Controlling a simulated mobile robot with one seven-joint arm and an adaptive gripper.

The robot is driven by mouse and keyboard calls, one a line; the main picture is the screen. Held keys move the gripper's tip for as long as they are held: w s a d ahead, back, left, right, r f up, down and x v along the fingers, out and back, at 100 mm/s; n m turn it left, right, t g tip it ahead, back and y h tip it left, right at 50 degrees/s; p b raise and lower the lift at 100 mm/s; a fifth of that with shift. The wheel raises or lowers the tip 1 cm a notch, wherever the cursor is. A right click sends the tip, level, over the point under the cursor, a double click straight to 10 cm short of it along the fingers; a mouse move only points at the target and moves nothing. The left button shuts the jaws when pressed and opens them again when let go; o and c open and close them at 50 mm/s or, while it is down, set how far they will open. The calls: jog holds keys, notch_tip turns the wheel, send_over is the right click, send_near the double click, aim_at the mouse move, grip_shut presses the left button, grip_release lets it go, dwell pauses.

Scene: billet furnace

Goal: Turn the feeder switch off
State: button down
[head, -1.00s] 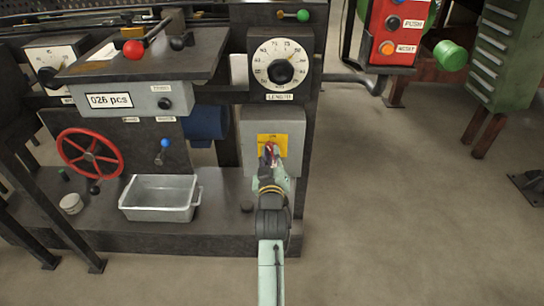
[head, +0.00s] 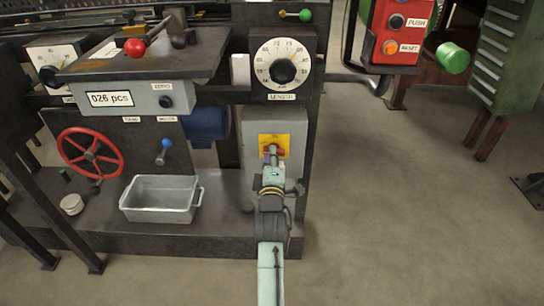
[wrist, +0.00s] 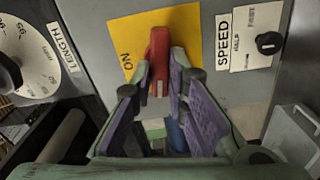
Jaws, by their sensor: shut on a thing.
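The feeder switch is a red handle (wrist: 159,50) on a yellow plate (wrist: 125,35) marked ON, set on a grey box (head: 292,122) below the length dial. The handle does not point at the ON mark. Part of the handle and the lower plate are hidden by my gripper.
The length dial (head: 283,68) sits above the box. A metal bin (head: 160,208) and a blue-knobbed lever (head: 164,150) are on the left. A speed knob (wrist: 268,43) shows in the wrist view. The floor (head: 410,210) on the right is clear.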

jog(key=shift+n, duration=1.1)
jog(key=c, duration=1.6)
grip_release()
jog(key=shift+s+f, duration=0.1)
jog(key=s, duration=0.7)
jog(key=shift+s, duration=0.2)
